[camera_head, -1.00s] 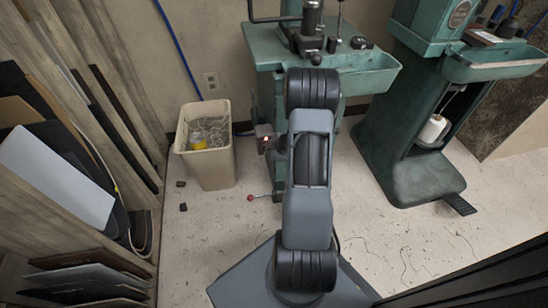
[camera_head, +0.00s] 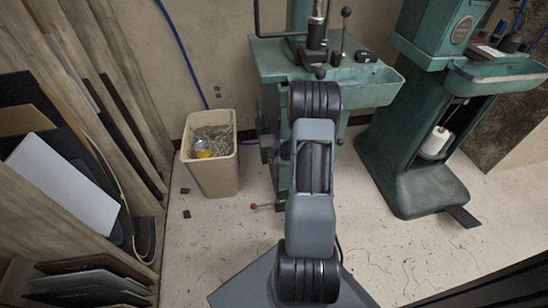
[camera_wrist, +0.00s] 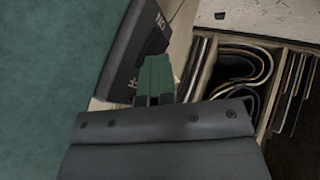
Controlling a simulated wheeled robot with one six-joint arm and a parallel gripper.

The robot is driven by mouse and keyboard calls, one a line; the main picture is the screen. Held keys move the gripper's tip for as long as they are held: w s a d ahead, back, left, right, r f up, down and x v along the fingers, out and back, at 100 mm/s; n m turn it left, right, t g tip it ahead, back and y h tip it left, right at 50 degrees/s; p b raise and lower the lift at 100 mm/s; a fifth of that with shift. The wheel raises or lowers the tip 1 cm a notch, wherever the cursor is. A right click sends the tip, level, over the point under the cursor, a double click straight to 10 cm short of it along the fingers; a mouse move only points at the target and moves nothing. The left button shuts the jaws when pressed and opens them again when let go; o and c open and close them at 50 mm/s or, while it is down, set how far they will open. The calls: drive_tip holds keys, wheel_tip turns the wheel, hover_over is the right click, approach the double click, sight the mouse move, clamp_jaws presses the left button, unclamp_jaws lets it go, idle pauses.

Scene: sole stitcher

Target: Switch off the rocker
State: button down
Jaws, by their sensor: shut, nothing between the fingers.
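A small dark switch box (camera_head: 268,150) is on the left side of the green sole stitcher (camera_head: 277,60) in the head view; no red light shows on it. In the wrist view a dark panel (camera_wrist: 130,45) with white lettering lies beside a green surface. My gripper (camera_wrist: 157,62) is shut, with its green fingertips together at the panel's right edge. I cannot tell whether they touch it. In the head view my arm hides my gripper.
A beige bin (camera_head: 212,175) with scraps stands left of the stitcher. A second green machine (camera_head: 405,160) stands at right. Wooden racks with sheets (camera_head: 75,185) line the left. Floor between is mostly clear.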

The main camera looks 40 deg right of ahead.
drive_tip(key=shift+w+r, duration=0.1)
drive_tip(key=shift+r, duration=0.1)
drive_tip(key=shift+r+p, duration=0.65)
drive_tip(key=shift+p, duration=0.35)
drive_tip(key=a+p+v, duration=0.1)
drive_tip(key=p+v, duration=0.4)
drive_tip(key=v, duration=0.7)
drive_tip(key=shift+s+p, duration=0.2)
drive_tip(key=shift+p, duration=0.1)
